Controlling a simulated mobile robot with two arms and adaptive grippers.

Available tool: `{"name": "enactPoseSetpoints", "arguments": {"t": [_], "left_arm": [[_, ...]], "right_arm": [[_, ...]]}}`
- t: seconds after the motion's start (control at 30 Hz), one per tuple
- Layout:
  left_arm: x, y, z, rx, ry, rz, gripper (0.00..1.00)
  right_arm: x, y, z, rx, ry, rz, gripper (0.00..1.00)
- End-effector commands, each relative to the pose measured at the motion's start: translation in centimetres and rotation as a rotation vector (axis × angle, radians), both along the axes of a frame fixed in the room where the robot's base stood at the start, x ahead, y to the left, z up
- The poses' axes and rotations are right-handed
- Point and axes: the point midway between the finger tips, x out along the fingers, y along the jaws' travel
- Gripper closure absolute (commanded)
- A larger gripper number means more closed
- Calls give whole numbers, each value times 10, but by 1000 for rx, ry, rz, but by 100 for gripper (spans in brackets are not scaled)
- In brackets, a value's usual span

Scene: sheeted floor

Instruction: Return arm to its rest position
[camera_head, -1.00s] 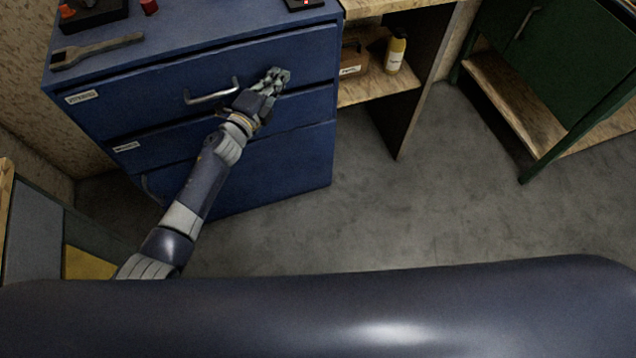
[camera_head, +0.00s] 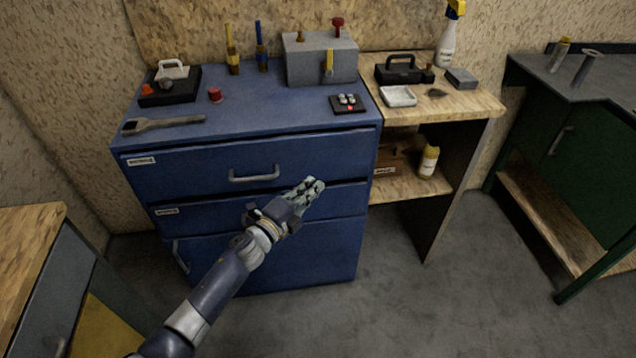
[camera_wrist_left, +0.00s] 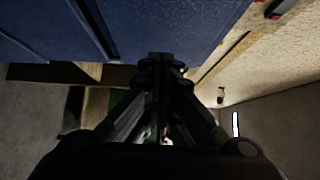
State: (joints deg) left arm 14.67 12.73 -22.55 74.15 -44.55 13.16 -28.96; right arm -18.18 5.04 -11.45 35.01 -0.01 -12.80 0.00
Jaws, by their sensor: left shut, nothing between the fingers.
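My left arm comes in from the lower left of the head view. My left gripper (camera_head: 312,188) is shut and empty in front of the blue drawer cabinet (camera_head: 340,240), below and to the right of the top drawer handle (camera_head: 254,175). It appears apart from the handle. In the left wrist view the fingers of the left gripper (camera_wrist_left: 160,62) are together, with the blue cabinet (camera_wrist_left: 150,25) at the top. My right gripper is in neither view.
Tools and a grey box (camera_head: 320,62) stand on the cabinet top. A wooden shelf unit (camera_head: 470,103) adjoins it at right, and a green cabinet (camera_head: 590,150) stands further right. A wooden-topped bench (camera_head: 28,245) is at lower left. The floor (camera_head: 420,310) in front is clear.

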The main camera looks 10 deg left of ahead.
Motion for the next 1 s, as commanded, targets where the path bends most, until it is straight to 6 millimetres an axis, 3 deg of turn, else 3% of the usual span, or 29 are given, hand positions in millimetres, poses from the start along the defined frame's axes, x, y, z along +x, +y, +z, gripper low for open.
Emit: {"name": "enactPoseSetpoints", "arguments": {"t": [0.3,0.5,0.73,0.87,0.97,1.0], "left_arm": [[-46,25,-2,1,3,0,100],[-61,33,-1,-1,2,0,100],[-64,36,-5,-6,12,5,100],[-68,49,-40,-59,115,58,100],[-81,69,-96,-148,276,148,100],[-91,78,-123,-189,351,193,100]], "right_arm": [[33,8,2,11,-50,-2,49],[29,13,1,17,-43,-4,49],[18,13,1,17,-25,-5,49],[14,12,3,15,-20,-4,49],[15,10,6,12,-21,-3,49],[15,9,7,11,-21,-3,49]]}}
